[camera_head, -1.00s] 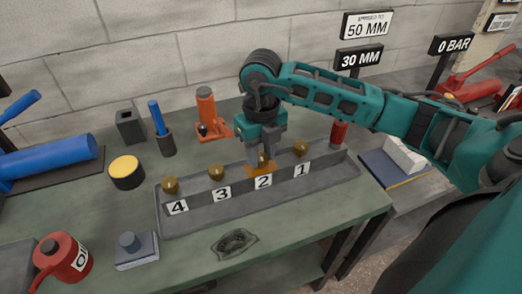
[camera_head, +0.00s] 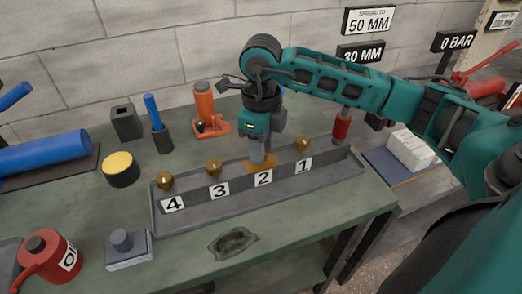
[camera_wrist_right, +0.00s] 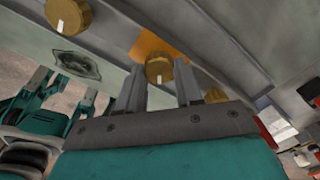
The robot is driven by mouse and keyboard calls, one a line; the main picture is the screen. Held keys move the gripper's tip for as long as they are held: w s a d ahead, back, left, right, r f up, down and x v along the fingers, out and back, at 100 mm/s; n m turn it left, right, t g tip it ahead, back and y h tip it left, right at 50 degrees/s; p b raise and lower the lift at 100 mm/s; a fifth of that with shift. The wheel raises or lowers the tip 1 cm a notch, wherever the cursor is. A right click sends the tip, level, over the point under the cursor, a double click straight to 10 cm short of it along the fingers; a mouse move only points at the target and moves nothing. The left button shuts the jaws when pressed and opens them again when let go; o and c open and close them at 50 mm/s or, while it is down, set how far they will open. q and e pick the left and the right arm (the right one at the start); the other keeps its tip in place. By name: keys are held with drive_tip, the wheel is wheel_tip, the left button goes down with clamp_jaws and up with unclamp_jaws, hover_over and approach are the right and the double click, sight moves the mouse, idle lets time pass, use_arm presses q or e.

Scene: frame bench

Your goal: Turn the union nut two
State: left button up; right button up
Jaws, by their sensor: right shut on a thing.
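The grey tray (camera_head: 215,213) on the bench has a strip of plates numbered 1 to 4, with a brass nut behind each. My right gripper (camera_head: 258,160) comes down from above at plate 2 (camera_head: 263,178). In the right wrist view, union nut two (camera_wrist_right: 159,70) sits between my right gripper's fingers (camera_wrist_right: 160,88), over an orange patch, with a white mark on its face. The gripper is shut on this nut. In the head view the fingers hide most of it. Nut three (camera_head: 213,167), nut four (camera_head: 165,181) and nut one (camera_head: 302,143) stand clear of the gripper.
An orange tool (camera_head: 206,110) stands behind the tray and a red cylinder (camera_head: 342,125) at its right end. A yellow-topped tin (camera_head: 120,169), a red oil can (camera_head: 47,260) and a grey block (camera_head: 128,250) are on the left. A dark flat piece (camera_head: 233,242) lies in front.

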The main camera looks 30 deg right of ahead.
drive_tip(key=n+b, duration=0.1)
drive_tip(key=n, duration=0.1)
drive_tip(key=shift+f+n+b, duration=0.1)
drive_tip(key=shift+n+b, duration=0.2)
drive_tip(key=shift+n, duration=0.1)
drive_tip(key=n+b, duration=0.1)
drive_tip(key=n, duration=0.1)
drive_tip(key=shift+n, duration=0.3)
drive_tip(key=shift+w+n+b, duration=0.1)
drive_tip(key=shift+n+b, duration=0.6)
drive_tip(key=shift+n, duration=0.4)
use_arm(q)
drive_tip(key=shift+w+d+f+h, duration=0.15)
drive_tip(key=shift+w+d+f, duration=0.2)
drive_tip(key=shift+d, duration=0.25)
drive_tip(key=shift+w+d+f+h, duration=0.15)
drive_tip(key=shift+w+d+f, duration=0.2)
drive_tip(key=shift+d, duration=0.25)
use_arm(e)
drive_tip(key=shift+n, duration=0.6)
use_arm(q)
drive_tip(key=shift+w+b, duration=0.1)
drive_tip(key=shift+b, duration=0.2)
use_arm(e)
drive_tip(key=o, duration=1)
drive_tip(key=shift+o, duration=0.2)
